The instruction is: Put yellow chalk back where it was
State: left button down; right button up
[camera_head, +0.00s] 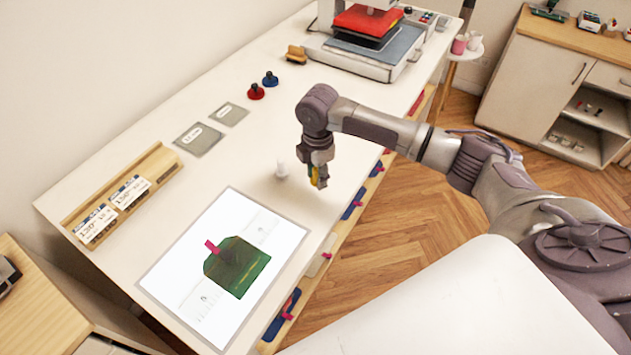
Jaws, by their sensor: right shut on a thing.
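My right gripper (319,180) points down above the right part of the white table, near its front edge. It is shut on the yellow chalk (314,174), of which only a small yellow piece shows between the fingers. The gripper hides the rest of the chalk. A small white upright piece (282,169) stands on the table just left of the gripper, apart from it. My left gripper is not in view.
A lit panel (285,228) bears a green cloth piece (237,275) with a pink clip (212,246).

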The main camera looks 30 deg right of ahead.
aim_at(315, 183)
jog(key=shift+w+a+f, duration=0.15)
jog(key=shift+w, duration=0.05)
jog(key=shift+f, duration=0.3)
notch_tip(315, 183, down, 2)
jog(key=shift+f+p, duration=0.25)
jog(key=shift+p, duration=0.4)
jog(key=shift+f, duration=0.55)
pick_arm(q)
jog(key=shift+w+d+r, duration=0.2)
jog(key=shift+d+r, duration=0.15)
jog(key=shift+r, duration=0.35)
pick_arm(e)
jog(key=o, duration=0.9)
jog(key=shift+f, duration=0.1)
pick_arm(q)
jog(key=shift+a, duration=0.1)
pick_arm(e)
jog(key=shift+o, duration=0.2)
